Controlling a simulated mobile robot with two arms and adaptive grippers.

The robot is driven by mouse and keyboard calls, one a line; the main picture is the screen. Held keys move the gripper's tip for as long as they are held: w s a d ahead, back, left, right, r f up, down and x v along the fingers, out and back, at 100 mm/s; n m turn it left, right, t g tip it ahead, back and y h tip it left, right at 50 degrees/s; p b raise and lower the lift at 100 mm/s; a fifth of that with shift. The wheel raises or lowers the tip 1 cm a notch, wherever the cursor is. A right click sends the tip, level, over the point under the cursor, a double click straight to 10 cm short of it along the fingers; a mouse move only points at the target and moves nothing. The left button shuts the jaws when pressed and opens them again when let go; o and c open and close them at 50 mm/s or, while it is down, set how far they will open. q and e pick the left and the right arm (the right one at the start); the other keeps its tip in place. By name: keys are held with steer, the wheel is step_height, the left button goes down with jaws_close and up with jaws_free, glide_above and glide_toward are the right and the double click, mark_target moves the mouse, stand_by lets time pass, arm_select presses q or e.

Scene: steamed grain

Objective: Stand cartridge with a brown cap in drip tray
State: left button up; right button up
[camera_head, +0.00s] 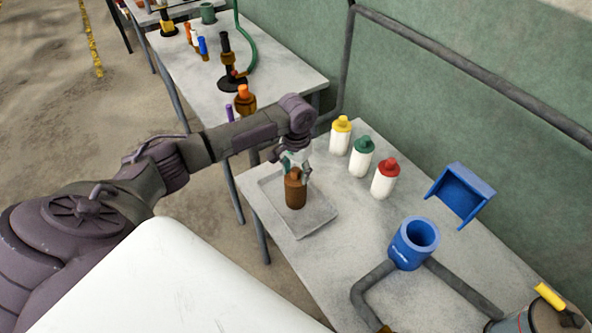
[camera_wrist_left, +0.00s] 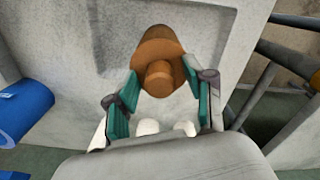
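The brown cartridge (camera_head: 295,192) with a brown cap is upright over the floor of the grey drip tray (camera_head: 317,223). I cannot tell whether its base touches the tray. My left gripper (camera_head: 294,167) comes down over it from above. In the left wrist view the cartridge (camera_wrist_left: 160,50) has its cap towards me. The teal fingers of the left gripper (camera_wrist_left: 160,76) are at both its sides, apparently closed on it near its shoulder. The drip tray (camera_wrist_left: 213,40) shows behind it. My right gripper is not in view.
White bottles with yellow (camera_head: 340,138), green (camera_head: 362,158) and red (camera_head: 385,180) caps stand behind the tray. A blue cup-like holder (camera_head: 407,250) with grey pipes and a blue bracket (camera_head: 462,196) are to the right. Another table (camera_head: 290,80) with bottles stands farther back.

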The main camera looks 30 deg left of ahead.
arm_select(q)
steer(key=shift+r, duration=0.1)
step_height(320, 180, up, 12)
steer(key=b, duration=0.1)
stand_by(0.5)
